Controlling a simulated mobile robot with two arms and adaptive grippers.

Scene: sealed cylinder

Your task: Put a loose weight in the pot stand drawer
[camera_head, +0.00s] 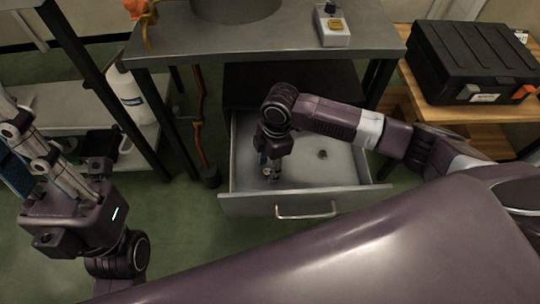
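The pot stand drawer (340,199) is pulled open under the metal stand, with its handle facing me. My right gripper (269,174) points down into the left part of the drawer. Its fingers are small and dark, and I cannot tell whether they are open or hold something. A small dark round thing (322,154) is on the drawer floor to the right of this gripper; I cannot tell whether it is a loose weight or a fitting. My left gripper (38,145) is at the far left, away from the drawer, its fingers pointing up and left. Its opening is unclear.
The metal stand (280,40) bears a large round pot base (235,8) and a small control box (332,27). A black case (475,62) lies on a wooden table at right. A shelf with a white bottle (125,95) stands left.

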